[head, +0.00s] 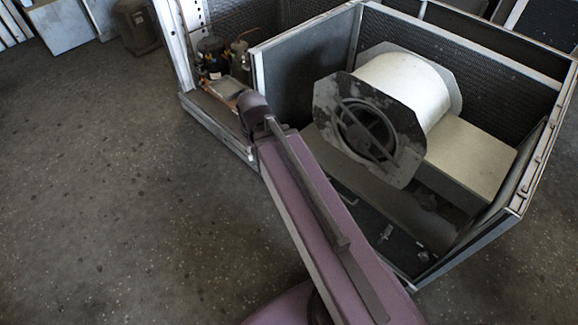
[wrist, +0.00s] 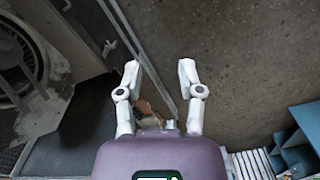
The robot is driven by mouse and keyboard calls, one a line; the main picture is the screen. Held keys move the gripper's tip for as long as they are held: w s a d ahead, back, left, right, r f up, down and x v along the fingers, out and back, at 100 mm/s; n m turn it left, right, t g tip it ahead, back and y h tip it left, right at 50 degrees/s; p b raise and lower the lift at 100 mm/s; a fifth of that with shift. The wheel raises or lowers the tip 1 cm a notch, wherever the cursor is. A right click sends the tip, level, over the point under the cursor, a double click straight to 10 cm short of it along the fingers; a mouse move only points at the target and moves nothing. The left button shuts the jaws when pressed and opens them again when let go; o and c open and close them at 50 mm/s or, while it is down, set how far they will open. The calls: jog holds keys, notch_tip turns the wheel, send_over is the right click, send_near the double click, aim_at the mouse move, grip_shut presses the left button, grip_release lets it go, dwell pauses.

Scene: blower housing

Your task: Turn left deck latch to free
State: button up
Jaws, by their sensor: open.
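The blower housing is an open metal box holding a white drum (head: 405,85) with a dark octagonal end plate (head: 355,128). On the dark deck at its front are two small pale metal fittings that look like latches, a left one (head: 386,232) and a right one (head: 422,257). One such fitting (wrist: 108,47) shows in the wrist view, left of my fingers; I cannot tell which. My gripper (wrist: 159,72) is open and empty, its two white fingers apart over the housing's edge and the floor. In the head view the gripper is hidden behind my arm.
The housing's front rail (wrist: 135,45) runs beside my left finger. A compressor bay with pipes (head: 215,58) lies at the left of the housing. Blue-grey panels (wrist: 298,135) stand at the right in the wrist view. The speckled floor (head: 130,190) is clear.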

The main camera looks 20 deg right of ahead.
jog(key=w+d+f+n+t+b, duration=0.1)
jog(key=w+d+f+b, duration=0.5)
jog(key=f+b, duration=0.5)
jog(key=w+d+f+n+t+y+b, duration=0.1)
jog(key=w+d+f+b, duration=0.6)
jog(key=d+f+b, duration=0.3)
jog(key=w+d+f+n+t+b, duration=0.1)
jog(key=w+d+f+b, duration=0.6)
jog(key=f+b, duration=0.7)
jog(key=shift+d+f+n+t+b, duration=0.2)
jog(key=shift+d+n+t+b, duration=0.2)
jog(key=shift+d+t+b, duration=0.15)
jog(key=shift+a+f, duration=0.1)
jog(key=shift+f, duration=0.1)
jog(key=b+x, duration=1.2)
jog(key=x, duration=0.1)
jog(key=shift+a+f, duration=0.2)
jog(key=shift+b, duration=0.3)
jog(key=shift+c, duration=0.2)
grip_shut()
